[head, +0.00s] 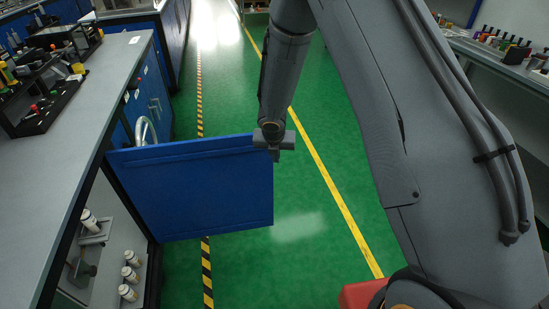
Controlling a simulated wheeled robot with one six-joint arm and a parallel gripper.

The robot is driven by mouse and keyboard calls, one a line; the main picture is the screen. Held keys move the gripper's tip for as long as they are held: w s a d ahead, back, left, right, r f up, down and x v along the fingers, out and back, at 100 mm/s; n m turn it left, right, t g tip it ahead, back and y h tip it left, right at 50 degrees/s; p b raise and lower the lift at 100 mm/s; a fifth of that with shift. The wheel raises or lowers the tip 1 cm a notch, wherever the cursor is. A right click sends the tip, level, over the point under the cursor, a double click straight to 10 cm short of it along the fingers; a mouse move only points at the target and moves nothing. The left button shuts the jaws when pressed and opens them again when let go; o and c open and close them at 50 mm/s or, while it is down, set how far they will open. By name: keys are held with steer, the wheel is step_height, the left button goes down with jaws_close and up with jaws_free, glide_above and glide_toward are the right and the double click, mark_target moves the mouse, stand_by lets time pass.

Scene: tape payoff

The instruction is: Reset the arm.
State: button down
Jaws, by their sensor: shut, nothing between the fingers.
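My gripper (275,146) is at the top right corner of an open blue cabinet door (190,190). Its fingers are shut, with nothing seen held between them. From this view I cannot tell whether the gripper touches the door or hangs just in front of or behind its edge. My arm comes down from the top of the picture, with large grey links on the right side. The door stands swung out from the left workbench over the green floor.
The left workbench (105,85) carries black racks (50,108) with small items. The open cabinet below holds several white bottles (130,274). A handwheel (146,130) shows behind the door. A right bench (500,62) holds small items. The green floor (300,190) between is clear.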

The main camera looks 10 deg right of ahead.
steer(key=d+p+v, duration=0.1)
steer(key=p+v, duration=0.1)
steer(key=v, duration=0.7)
steer(key=s+d+r+m+g, duration=0.2)
steer(key=s+d+r+m, duration=0.6)
steer(key=s+m, duration=0.5)
steer(key=s+r+m, duration=0.2)
steer(key=s+m, duration=0.5)
steer(key=m, duration=0.3)
steer(key=s+d+r+m+g+y, duration=0.1)
steer(key=s+r+m, duration=0.1)
steer(key=s+m, duration=0.5)
steer(key=shift+r+m, duration=0.25)
steer(key=shift+m, duration=1.45)
steer(key=shift+s+d, duration=0.2)
